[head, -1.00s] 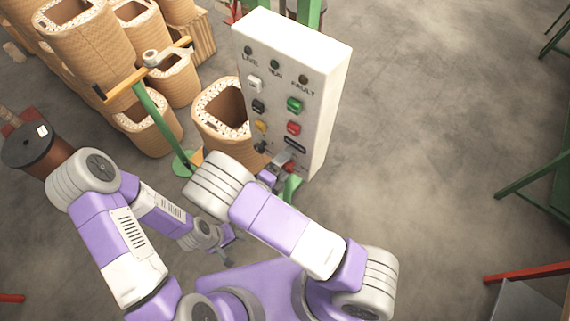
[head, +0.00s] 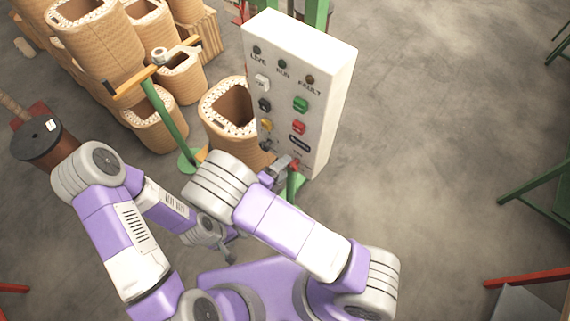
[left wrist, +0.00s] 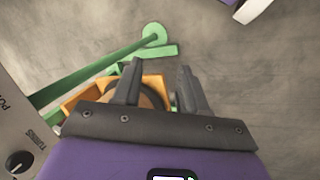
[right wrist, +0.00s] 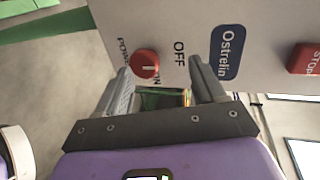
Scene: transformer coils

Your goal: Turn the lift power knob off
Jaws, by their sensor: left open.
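The red power knob (right wrist: 145,63) is on the white control panel (right wrist: 115,20), with OFF and ON lettering beside it in the right wrist view. It also shows low on the panel in the head view (head: 295,165). My right gripper (right wrist: 162,78) is open and empty, its fingertips close to the panel face. The knob appears near the left fingertip; whether they touch cannot be told. In the head view my right gripper (head: 277,172) is partly hidden by my arm. My left gripper (left wrist: 160,70) is open and empty, away from the panel.
A black knob (left wrist: 18,162) marked TURNS is on the panel. A red STOP button (right wrist: 305,58) is to the right of the power knob. Several wound coils (head: 228,110) and a green stand (head: 165,115) are left of the panel.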

